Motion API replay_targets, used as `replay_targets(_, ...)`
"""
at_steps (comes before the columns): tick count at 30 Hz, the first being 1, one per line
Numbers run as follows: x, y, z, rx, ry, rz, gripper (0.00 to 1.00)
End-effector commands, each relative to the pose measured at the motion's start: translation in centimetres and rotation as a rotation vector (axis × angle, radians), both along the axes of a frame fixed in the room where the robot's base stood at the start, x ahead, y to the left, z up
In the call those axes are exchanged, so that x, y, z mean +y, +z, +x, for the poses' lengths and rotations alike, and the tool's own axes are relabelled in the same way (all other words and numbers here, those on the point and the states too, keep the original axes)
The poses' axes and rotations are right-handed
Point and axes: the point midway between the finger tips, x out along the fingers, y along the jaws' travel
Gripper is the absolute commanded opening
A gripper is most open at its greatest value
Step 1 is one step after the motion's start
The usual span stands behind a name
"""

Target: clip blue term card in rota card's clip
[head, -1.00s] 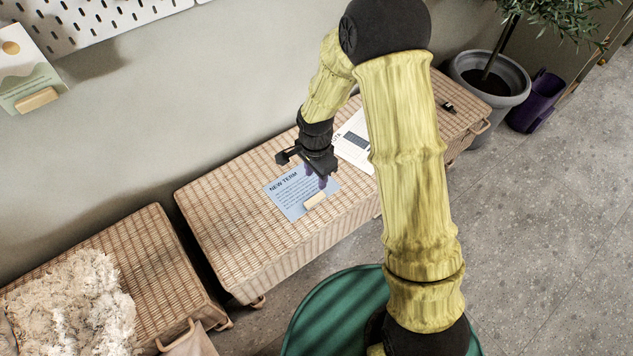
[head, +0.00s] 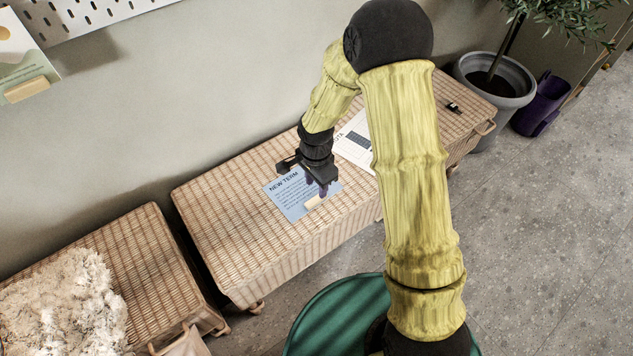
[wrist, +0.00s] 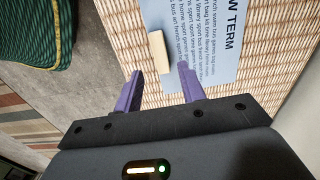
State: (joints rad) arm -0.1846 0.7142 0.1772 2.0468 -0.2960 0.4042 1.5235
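The blue term card (head: 290,197), headed "NEW TERM", lies flat on the wicker bench. A pale wooden block (head: 314,202) sits at its edge and also shows in the wrist view (wrist: 159,52). My gripper (head: 317,190) is over that edge of the card. In the wrist view my gripper's purple fingers (wrist: 160,72) are apart, with the block just beyond and between their tips, apparently not gripped. A white card with "TA" lettering, apparently the rota card (head: 352,143), lies farther right, partly hidden by my arm. I cannot make out its clip.
The wicker bench (head: 232,215) has free room left of the blue card. A small black item (head: 454,107) lies at its right end. A fluffy cream heap (head: 65,300) covers another bench. A green card with a wooden block (head: 27,89) is on the wall. A potted plant stands at right.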

Motion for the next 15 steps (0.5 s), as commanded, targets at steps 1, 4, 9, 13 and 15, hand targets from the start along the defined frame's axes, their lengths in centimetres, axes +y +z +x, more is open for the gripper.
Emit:
replay_targets(1, 0.0, -0.8, 0.0, 0.001, 0.001, 0.001, 0.4)
replay_targets(4, 0.0, -1.6, 0.0, 0.001, 0.002, 0.001, 0.4)
replay_targets(9, 0.1, -2.9, 0.0, 0.001, 0.002, -0.001, 0.4)
replay_targets(13, 0.1, -3.9, 0.0, 0.001, 0.002, -0.001, 0.4)
replay_targets(15, 0.1, -4.4, 0.0, 0.001, 0.002, -0.001, 0.4)
